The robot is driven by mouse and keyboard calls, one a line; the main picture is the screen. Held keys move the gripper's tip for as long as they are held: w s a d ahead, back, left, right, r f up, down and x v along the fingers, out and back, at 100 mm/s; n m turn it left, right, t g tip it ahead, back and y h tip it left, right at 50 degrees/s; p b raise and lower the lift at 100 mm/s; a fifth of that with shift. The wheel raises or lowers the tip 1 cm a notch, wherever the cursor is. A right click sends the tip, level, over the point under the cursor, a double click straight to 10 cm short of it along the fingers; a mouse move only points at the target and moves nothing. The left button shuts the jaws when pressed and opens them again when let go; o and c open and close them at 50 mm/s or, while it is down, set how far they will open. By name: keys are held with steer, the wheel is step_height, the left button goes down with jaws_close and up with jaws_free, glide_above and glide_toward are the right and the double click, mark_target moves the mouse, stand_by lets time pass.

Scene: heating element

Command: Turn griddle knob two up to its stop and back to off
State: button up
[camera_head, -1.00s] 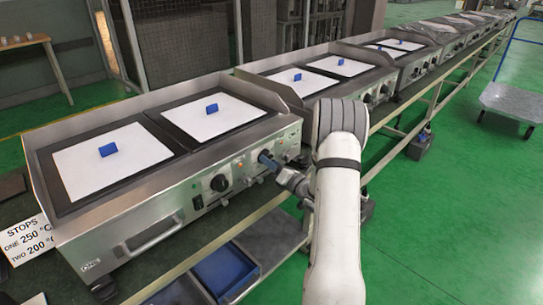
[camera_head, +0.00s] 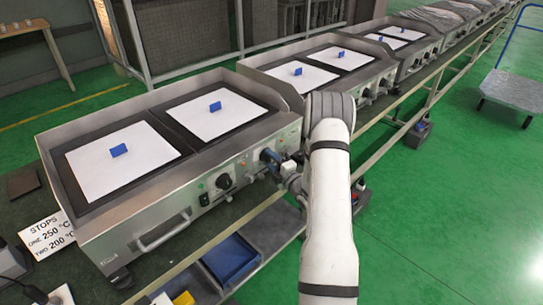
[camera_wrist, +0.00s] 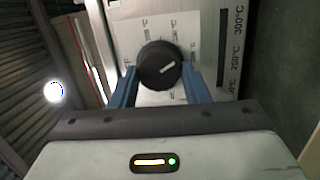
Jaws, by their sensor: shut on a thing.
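The nearest griddle (camera_head: 165,208) has two knobs on its front panel. The left black knob (camera_head: 224,181) is free and in plain view. My gripper (camera_head: 270,157) is at the right-hand knob, which it mostly hides in the head view. In the wrist view, that round black knob (camera_wrist: 157,58) sits between the two blue fingers of my gripper (camera_wrist: 160,80), which are shut on it. Its white pointer line slants up to the right in that picture. A printed temperature scale (camera_wrist: 236,45) lies beside it; the exact setting cannot be read.
A sign (camera_head: 48,236) reads STOPS, ONE 250 °C, TWO 200 °C. White plates with blue blocks lie on the griddle. More griddles line the bench to the back right. A lower shelf holds a blue bin (camera_head: 231,258). Green floor is open to the right.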

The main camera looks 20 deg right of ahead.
steer(key=shift+r+m+p, duration=0.1)
steer(key=shift+m+p, duration=0.9)
steer(key=shift+m, duration=1.1)
steer(key=o, duration=1)
steer(key=shift+c, duration=0.2)
steer(key=v, duration=0.7)
steer(key=shift+s, duration=0.35)
steer(key=shift+r, duration=0.15)
